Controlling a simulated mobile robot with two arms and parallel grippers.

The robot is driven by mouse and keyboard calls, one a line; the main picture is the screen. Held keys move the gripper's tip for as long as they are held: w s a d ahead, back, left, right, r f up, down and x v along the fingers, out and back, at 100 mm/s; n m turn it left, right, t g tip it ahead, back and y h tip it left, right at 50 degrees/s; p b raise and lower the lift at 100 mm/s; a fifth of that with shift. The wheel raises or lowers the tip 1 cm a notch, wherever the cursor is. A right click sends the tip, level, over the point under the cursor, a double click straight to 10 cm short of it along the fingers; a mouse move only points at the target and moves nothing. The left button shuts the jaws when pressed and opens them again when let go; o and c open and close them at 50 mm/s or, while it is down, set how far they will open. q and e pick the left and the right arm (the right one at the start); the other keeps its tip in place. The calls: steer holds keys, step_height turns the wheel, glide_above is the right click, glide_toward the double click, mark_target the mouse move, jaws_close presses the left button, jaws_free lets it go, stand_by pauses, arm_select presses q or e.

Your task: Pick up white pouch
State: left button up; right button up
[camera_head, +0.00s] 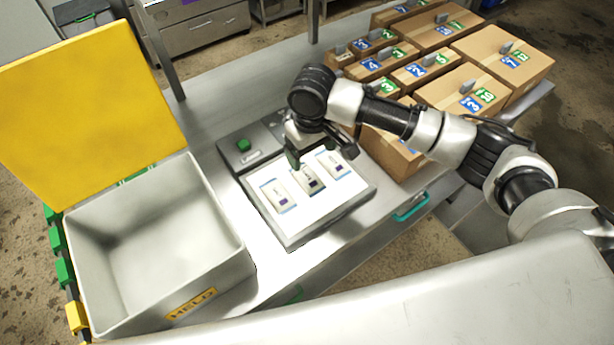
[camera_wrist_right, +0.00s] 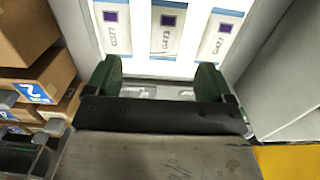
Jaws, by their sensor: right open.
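Three white pouches with blue ends and printed labels lie in a row on a bright white panel (camera_head: 290,232). They are the left pouch (camera_head: 279,195), the middle pouch (camera_head: 310,182) and the right pouch (camera_head: 333,164). In the wrist view they show as one pouch (camera_wrist_right: 115,25), a middle one (camera_wrist_right: 166,28) and another (camera_wrist_right: 219,32), beyond the fingertips. My right gripper (camera_head: 303,165) is over the panel, close to the middle pouch and partly covering it. Its green fingers (camera_wrist_right: 158,78) are apart with no pouch between them. My left gripper is out of view.
A grey open bin (camera_head: 215,245) marked HELD stands left of the panel, with a yellow board (camera_head: 90,105) behind it. Several numbered cardboard boxes (camera_head: 503,57) crowd the table's right side, near my right arm. A green button (camera_head: 243,145) sits behind the panel's left side.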

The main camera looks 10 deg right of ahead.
mark_target(307, 176)
step_height(307, 176, down, 4)
steer(key=shift+r, duration=0.25)
steer(key=f+p, duration=0.1)
steer(key=f, duration=0.1)
steer(key=a+f, duration=0.1)
steer(key=f, duration=0.1)
steer(key=shift+f+p, duration=0.4)
steer(key=shift+f, duration=0.35)
steer(key=shift+c, duration=0.5)
steer(key=c, duration=0.9)
